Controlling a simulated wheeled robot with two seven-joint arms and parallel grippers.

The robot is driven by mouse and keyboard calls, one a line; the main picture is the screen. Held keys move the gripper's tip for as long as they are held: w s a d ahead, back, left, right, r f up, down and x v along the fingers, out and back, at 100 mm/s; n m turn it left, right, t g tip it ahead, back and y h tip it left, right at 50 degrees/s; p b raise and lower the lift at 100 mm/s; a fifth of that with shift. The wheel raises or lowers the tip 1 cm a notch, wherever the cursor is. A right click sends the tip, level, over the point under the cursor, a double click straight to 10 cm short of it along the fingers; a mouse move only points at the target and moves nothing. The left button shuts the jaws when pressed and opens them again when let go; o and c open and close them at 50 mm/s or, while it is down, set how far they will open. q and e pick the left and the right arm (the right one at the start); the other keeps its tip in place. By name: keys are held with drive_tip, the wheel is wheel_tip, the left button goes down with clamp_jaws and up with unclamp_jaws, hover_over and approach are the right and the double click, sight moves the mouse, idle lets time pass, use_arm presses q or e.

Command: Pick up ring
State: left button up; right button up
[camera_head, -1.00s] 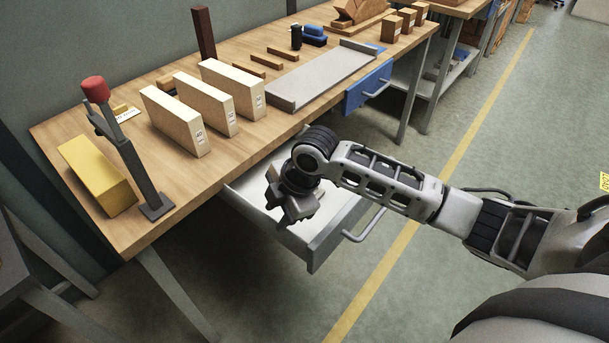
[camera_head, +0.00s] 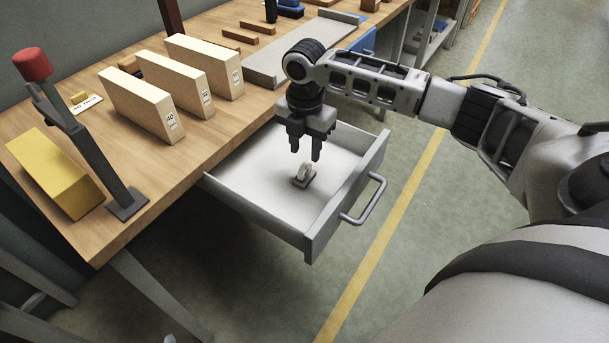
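A small pale ring (camera_head: 304,171) stands upright on a small dark base inside the open white drawer (camera_head: 246,191). My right gripper (camera_head: 305,156) is above the drawer, pointing down, with its two fingers apart and nothing between them. Its fingertips appear just above and behind the ring, and I cannot tell the exact height. My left gripper is not in view.
The wooden workbench (camera_head: 215,127) holds several cream blocks (camera_head: 140,105), a yellow block (camera_head: 54,172) and a dark stand with a red top (camera_head: 32,65). The drawer's handle (camera_head: 366,203) sticks out at the front. Open floor lies to the right.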

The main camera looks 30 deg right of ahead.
sight(305, 164)
drive_tip(key=shift+f, duration=3.2)
drive_tip(key=shift+c, duration=0.3)
clamp_jaws()
